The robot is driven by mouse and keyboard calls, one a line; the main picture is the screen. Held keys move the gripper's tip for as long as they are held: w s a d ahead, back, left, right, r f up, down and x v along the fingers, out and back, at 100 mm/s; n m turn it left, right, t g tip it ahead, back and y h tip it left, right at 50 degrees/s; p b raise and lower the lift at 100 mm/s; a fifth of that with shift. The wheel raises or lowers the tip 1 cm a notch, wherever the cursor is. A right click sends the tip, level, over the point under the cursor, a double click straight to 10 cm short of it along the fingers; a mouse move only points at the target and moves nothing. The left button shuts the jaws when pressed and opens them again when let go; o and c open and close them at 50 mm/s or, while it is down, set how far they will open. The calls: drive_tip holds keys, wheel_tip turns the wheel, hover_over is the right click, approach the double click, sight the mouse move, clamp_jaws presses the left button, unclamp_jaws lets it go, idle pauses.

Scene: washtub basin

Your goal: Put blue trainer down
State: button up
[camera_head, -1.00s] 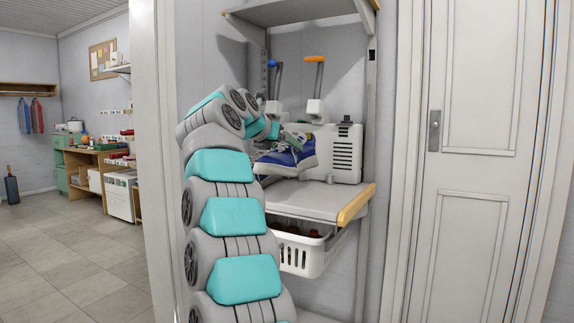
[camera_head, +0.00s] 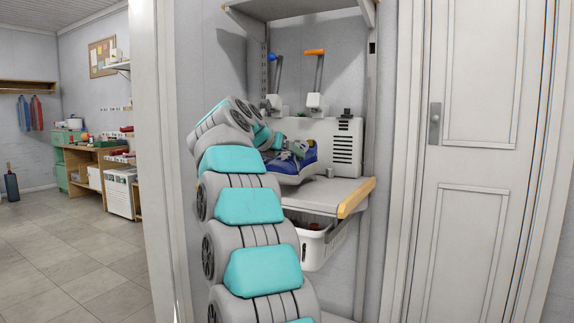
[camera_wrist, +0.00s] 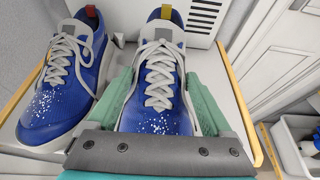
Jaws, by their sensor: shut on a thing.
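Two blue trainers with grey laces and white speckles show side by side in the wrist view. My gripper (camera_wrist: 158,78) is shut around the right one, the held blue trainer (camera_wrist: 150,118), which has a yellow heel tab; its green fingers press on both sides. The other blue trainer (camera_wrist: 62,88), with a red heel tab, is just left of it. In the head view my gripper (camera_head: 291,147) and a blue trainer (camera_head: 304,157) are over the grey shelf (camera_head: 325,193), in front of a white machine. I cannot tell whether the held trainer's sole touches the shelf.
The white vented machine (camera_head: 345,146) stands at the shelf's back. A white basket (camera_head: 308,247) hangs below, and another shelf (camera_head: 290,12) is above. A closed door (camera_head: 470,150) is at right.

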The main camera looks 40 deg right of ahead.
wheel_tip(320, 180, down, 2)
drive_tip(key=shift+s+d, duration=0.1)
drive_tip(key=shift+s, duration=0.05)
drive_tip(key=shift+w+d+f, duration=0.1)
drive_tip(key=shift+w+f, duration=0.1)
drive_tip(key=shift+f, duration=0.1)
drive_tip(key=o, duration=1.5)
drive_tip(key=shift+c, duration=0.2)
drive_tip(key=b+v, duration=0.1)
drive_tip(key=v, duration=1.1)
drive_tip(key=shift+r, duration=0.1)
